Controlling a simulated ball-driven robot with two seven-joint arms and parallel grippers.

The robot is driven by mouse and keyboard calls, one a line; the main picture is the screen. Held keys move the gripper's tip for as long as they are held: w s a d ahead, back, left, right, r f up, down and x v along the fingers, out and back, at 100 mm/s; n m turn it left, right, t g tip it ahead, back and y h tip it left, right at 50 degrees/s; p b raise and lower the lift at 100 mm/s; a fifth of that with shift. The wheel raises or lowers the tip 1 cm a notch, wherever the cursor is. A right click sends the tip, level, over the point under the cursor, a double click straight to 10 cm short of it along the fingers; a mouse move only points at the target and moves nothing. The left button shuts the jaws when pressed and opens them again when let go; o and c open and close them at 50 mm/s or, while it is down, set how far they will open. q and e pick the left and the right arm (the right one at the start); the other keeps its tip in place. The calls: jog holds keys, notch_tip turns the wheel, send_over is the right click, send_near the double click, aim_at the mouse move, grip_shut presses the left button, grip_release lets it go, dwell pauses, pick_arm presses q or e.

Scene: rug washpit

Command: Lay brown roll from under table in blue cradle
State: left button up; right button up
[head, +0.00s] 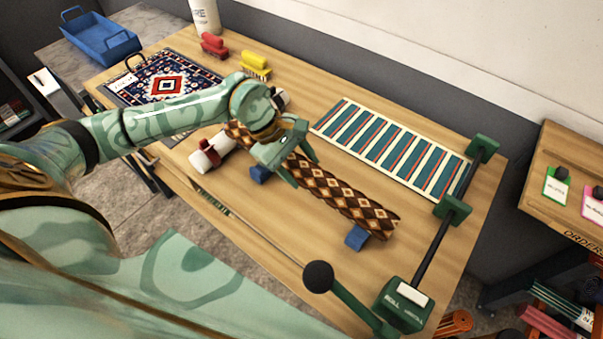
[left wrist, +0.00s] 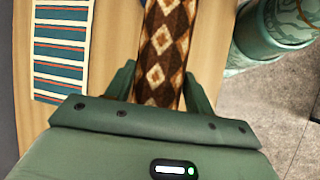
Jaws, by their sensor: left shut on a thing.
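The brown roll (head: 338,193), with cream diamonds, lies slantwise over the wooden table in the head view. My left gripper (head: 302,167) is shut around its middle; the roll also runs between the fingers in the left wrist view (left wrist: 165,50). The blue cradle (head: 356,238) shows as two blue blocks at the near side of the roll, one by the gripper and one by the roll's right end. The roll lines up with these blocks; I cannot tell whether it touches them. My right gripper is not in view.
A white roll with a red band (head: 208,152) lies left of the gripper. A striped rug (head: 395,147) lies behind the roll. A green roller device (head: 405,305) with a black-knobbed lever (head: 318,277) stands at the right front. A patterned rug (head: 165,84) lies at the back left.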

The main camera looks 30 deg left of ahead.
aim_at(300, 166)
pick_arm(q)
jog(key=w+f, duration=0.1)
jog(key=w+a+f, duration=0.1)
jog(key=f, duration=0.2)
jog(key=shift+w+a+b, duration=0.25)
jog(key=shift+w+b, duration=0.05)
jog(key=shift+w, duration=0.1)
jog(key=shift+f, duration=1.55)
jog(key=o, duration=1.3)
jog(key=shift+f, duration=0.1)
jog(key=shift+o, duration=0.2)
jog(key=v, duration=1.2)
